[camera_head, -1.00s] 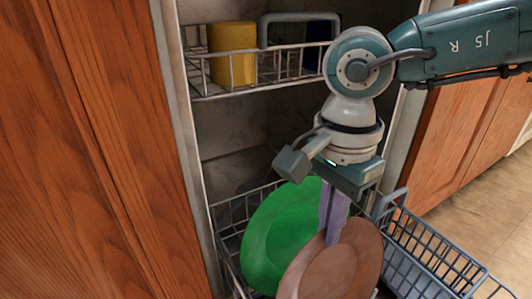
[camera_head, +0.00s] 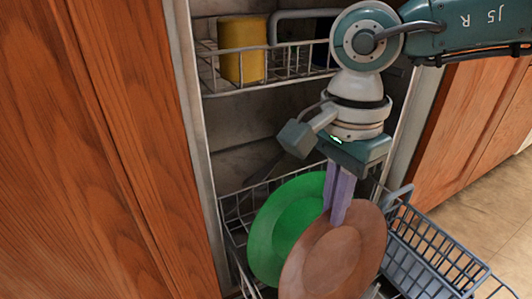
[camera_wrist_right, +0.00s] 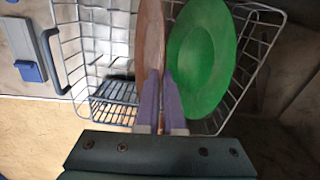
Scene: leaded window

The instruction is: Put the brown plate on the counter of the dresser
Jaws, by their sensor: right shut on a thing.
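The brown plate (camera_head: 336,262) stands on edge in the lower dishwasher rack, in front of the green plate (camera_head: 285,225). My right gripper (camera_head: 338,218) points down at the plate's upper rim, with its purple fingers shut on the brown plate. In the right wrist view the fingers (camera_wrist_right: 159,130) are on either side of the brown plate's thin edge (camera_wrist_right: 150,50), and the green plate (camera_wrist_right: 203,60) is close beside it. My left gripper is not in view. The dresser and its counter are not in view.
The lower rack (camera_head: 232,228) surrounds the plates, with a grey cutlery basket (camera_head: 425,262) at the right. The upper rack (camera_head: 275,82) holds a yellow cup (camera_head: 242,50). Wooden cabinet fronts (camera_head: 120,150) flank the dishwasher.

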